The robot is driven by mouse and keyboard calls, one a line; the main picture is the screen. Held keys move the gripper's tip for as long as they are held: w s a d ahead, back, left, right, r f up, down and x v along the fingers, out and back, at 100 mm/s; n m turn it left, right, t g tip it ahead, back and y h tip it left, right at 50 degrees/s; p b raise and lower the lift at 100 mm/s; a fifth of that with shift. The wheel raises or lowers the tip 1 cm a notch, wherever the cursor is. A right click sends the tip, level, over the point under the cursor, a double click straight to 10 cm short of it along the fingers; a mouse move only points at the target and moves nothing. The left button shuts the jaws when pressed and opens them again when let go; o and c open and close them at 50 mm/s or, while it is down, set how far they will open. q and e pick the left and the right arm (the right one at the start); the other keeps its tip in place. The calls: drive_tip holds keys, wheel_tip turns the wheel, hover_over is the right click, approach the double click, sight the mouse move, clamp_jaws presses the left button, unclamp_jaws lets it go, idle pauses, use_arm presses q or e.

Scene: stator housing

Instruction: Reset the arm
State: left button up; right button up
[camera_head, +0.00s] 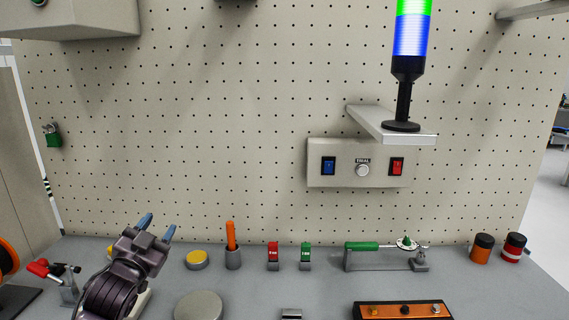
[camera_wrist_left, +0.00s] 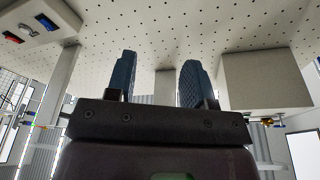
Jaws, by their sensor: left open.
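My left gripper (camera_head: 157,226) is at the lower left in the head view, raised over the bench, its two blue fingertips apart and pointing up toward the pegboard. In the left wrist view the same gripper (camera_wrist_left: 153,82) shows its two blue ridged fingers spread with nothing between them. The pegboard wall fills the space beyond the fingers. My right gripper is in neither view. The gripper and forearm hide part of the bench at the left.
On the grey bench (camera_head: 250,300) stand a yellow-topped disc (camera_head: 197,259), an orange-handled tool in a holder (camera_head: 232,246), red (camera_head: 273,255) and green (camera_head: 305,256) switches, a green-handled clamp (camera_head: 375,247) and two jars (camera_head: 481,249). A signal tower (camera_head: 408,70) and switch box (camera_head: 330,181) are on the pegboard (camera_head: 230,110).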

use_arm(q)
drive_tip(key=s+f+n+g+y, duration=0.1)
drive_tip(key=s+f+n+g, duration=0.1)
drive_tip(key=s+f, duration=0.65)
drive_tip(key=s+f+n+g, duration=0.2)
drive_tip(key=s+f, duration=0.3)
drive_tip(key=f, duration=0.7)
drive_tip(key=s+f+n+g+y, duration=0.2)
drive_tip(key=s+f+g, duration=0.2)
drive_tip(key=s+f, duration=1)
drive_tip(key=s, duration=0.3)
drive_tip(key=shift+s+g, duration=0.3)
drive_tip(key=shift+s, duration=0.05)
drive_tip(key=shift+a, duration=0.1)
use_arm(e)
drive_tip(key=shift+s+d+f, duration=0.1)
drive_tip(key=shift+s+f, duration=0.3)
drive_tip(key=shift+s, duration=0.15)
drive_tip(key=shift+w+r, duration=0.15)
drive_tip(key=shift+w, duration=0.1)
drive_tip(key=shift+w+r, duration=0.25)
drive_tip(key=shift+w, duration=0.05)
